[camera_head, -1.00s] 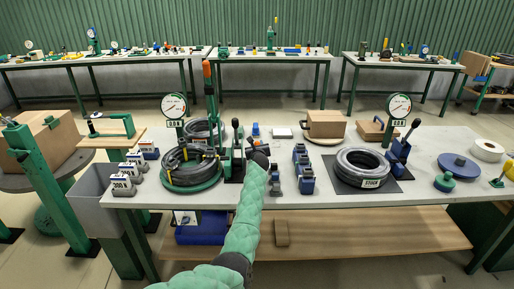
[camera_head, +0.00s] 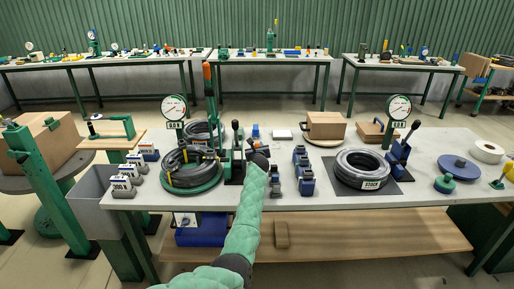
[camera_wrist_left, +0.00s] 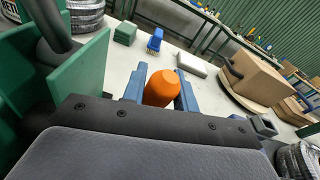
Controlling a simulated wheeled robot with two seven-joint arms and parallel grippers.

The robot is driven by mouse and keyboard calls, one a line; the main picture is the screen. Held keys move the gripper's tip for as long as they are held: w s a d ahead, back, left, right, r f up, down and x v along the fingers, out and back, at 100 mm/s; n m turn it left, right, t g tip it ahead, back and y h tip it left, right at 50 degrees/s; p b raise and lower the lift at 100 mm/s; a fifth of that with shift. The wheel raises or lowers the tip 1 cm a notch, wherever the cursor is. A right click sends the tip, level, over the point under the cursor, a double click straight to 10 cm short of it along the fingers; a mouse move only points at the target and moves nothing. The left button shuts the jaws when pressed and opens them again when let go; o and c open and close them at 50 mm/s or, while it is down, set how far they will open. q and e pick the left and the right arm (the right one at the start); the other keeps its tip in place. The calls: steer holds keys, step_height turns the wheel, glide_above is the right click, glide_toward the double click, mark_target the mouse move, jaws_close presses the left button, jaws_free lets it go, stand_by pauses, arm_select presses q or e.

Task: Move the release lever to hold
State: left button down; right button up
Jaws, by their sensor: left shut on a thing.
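My left gripper (camera_head: 250,146) is at the green stand (camera_head: 237,160) to the right of the left hose coil. In the left wrist view its two blue fingers (camera_wrist_left: 160,78) are shut on an orange cylindrical grip (camera_wrist_left: 162,90), which I take to be the release lever's handle. The rest of that lever is hidden below the grip and behind my wrist. A black-knobbed handle (camera_head: 236,126) rises from the stand, and green plates (camera_wrist_left: 82,75) show at the left of the wrist view. I cannot read the lever's position. My right gripper is not in view.
The left hose coil (camera_head: 190,168) lies on a green round base. A tall post with an orange top (camera_head: 207,76) rises behind it. Blue blocks (camera_head: 305,178) and the stock coil (camera_head: 363,165) stand to the right. A cardboard box (camera_head: 325,124) sits farther back.

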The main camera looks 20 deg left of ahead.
arm_select(q)
steer(key=shift+f, duration=0.15)
steer(key=c, duration=1.2)
jaws_free()
steer(key=shift+d, duration=0.1)
steer(key=shift+o, duration=0.4)
steer(key=shift+w, duration=0.1)
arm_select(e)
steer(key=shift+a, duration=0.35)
